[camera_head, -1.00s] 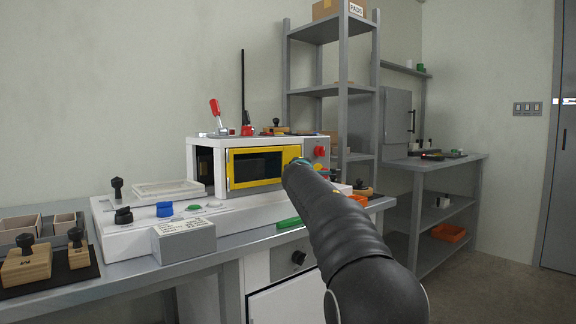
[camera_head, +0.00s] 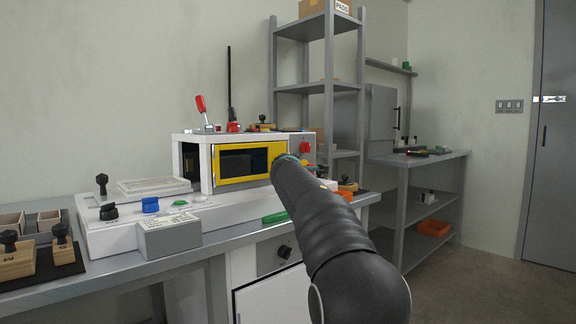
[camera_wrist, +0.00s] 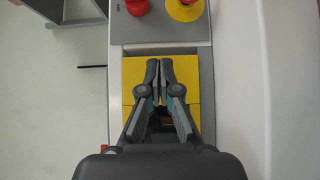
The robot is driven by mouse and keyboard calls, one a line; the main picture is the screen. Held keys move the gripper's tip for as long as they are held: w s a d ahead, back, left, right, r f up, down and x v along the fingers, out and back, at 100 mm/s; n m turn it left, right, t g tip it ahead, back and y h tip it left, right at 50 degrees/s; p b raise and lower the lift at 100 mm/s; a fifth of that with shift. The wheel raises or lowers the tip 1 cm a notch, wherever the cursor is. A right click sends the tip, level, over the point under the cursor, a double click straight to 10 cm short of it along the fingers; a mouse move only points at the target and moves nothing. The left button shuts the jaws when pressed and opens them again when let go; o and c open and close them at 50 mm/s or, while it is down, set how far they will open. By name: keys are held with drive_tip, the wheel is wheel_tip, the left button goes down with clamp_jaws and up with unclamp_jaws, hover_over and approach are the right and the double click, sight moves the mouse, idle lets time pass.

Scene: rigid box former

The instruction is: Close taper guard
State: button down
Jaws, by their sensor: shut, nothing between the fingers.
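The yellow-framed guard (camera_head: 235,181) with a dark window stands across the front of the white box-shaped machine (camera_head: 206,168) on the bench. I cannot tell whether it sits fully flush. In the wrist view, the yellow guard (camera_wrist: 189,72) lies under and around my gripper. My gripper (camera_wrist: 159,66) is shut and empty, its fingertips together over the yellow part. I cannot tell whether they touch it.
A red knob (camera_head: 305,147) is on the machine's right side. Wooden stamps (camera_head: 16,262) stand at left. A grey shelf rack (camera_head: 330,95) is behind at right.

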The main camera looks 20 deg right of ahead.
drive_tip(key=s+d+b, duration=0.2)
drive_tip(key=s+d, duration=0.4)
drive_tip(key=s, duration=0.5)
drive_tip(key=s+d+f+m+g+h, duration=0.1)
drive_tip(key=s+f+m+g, duration=0.15)
drive_tip(key=f, duration=0.35)
drive_tip(key=s+d+f+m+g, duration=0.2)
drive_tip(key=f+m+g, duration=0.15)
drive_tip(key=f, duration=0.35)
drive_tip(key=s+a+f+m+g+p, duration=0.1)
drive_tip(key=s+a+f+m+g, duration=0.2)
drive_tip(key=s+f, duration=0.4)
drive_tip(key=s+a+f+m+y+p, duration=0.1)
drive_tip(key=s+a, duration=0.4)
drive_tip(key=s, duration=0.6)
drive_tip(key=s+a+f+m+g+y+p, duration=0.1)
drive_tip(key=s+a+f+m+y+p, duration=0.1)
drive_tip(key=s+a, duration=0.4)
drive_tip(key=s+a+f+m+g+y+p, duration=0.1)
drive_tip(key=s+a, duration=0.5)
drive_tip(key=s, duration=1.1)
wheel_tip(320, 180, down, 2)
drive_tip(key=m+y+p, duration=0.1)
drive_tip(key=y+p, duration=0.1)
drive_tip(key=p, duration=0.1)
drive_tip(key=shift+a+f+y+p, duration=0.15)
drive_tip(key=shift+a+y+p, duration=0.1)
drive_tip(key=shift+y+p, duration=0.15)
